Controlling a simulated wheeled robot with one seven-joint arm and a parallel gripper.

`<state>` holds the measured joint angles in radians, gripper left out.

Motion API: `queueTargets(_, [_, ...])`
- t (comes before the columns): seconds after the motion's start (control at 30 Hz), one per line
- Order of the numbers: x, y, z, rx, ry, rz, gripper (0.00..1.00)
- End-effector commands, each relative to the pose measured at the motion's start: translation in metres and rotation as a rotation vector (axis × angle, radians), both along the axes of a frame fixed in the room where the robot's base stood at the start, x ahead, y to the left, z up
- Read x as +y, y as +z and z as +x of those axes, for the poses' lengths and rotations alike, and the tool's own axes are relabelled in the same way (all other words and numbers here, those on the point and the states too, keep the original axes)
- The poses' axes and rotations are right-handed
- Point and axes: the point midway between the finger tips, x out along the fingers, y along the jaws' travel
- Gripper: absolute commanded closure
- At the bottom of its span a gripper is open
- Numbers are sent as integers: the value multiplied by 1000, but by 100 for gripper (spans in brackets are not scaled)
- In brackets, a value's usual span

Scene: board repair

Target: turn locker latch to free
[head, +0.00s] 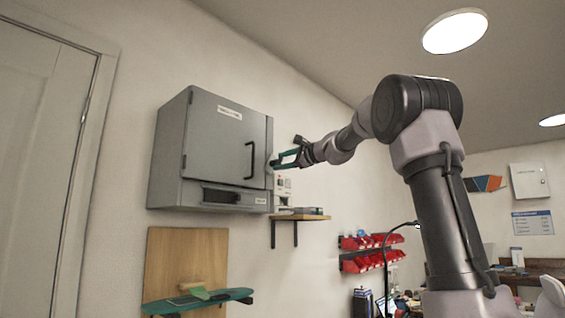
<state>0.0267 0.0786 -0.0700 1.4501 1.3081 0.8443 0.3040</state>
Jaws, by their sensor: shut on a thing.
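The grey locker (226,150) hangs on the wall at left centre, with its door closed. A black bar handle (251,160) stands on the right part of the door. My gripper (276,160), with green fingers, reaches in from the right to the locker's right edge, just right of the handle. It is shut on the locker latch there. The latch itself is small and mostly hidden by the fingers, so I cannot tell which way it is turned.
A small wooden shelf (299,217) is below and right of the locker. Red bins (372,242) hang on the far wall. A white door (38,170) is at the left.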

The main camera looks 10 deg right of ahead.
Motion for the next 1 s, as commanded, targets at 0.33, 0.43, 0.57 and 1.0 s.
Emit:
queueTargets(0.33, [0, -2, 0, -166, -1, -232, 96])
queueTargets(0.43, [0, -2, 0, -202, -1, -281, 96])
queueTargets(0.57, [0, -3, 0, -237, 0, -330, 96])
queueTargets(1.0, [0, -3, 0, -279, 1, -388, 96])
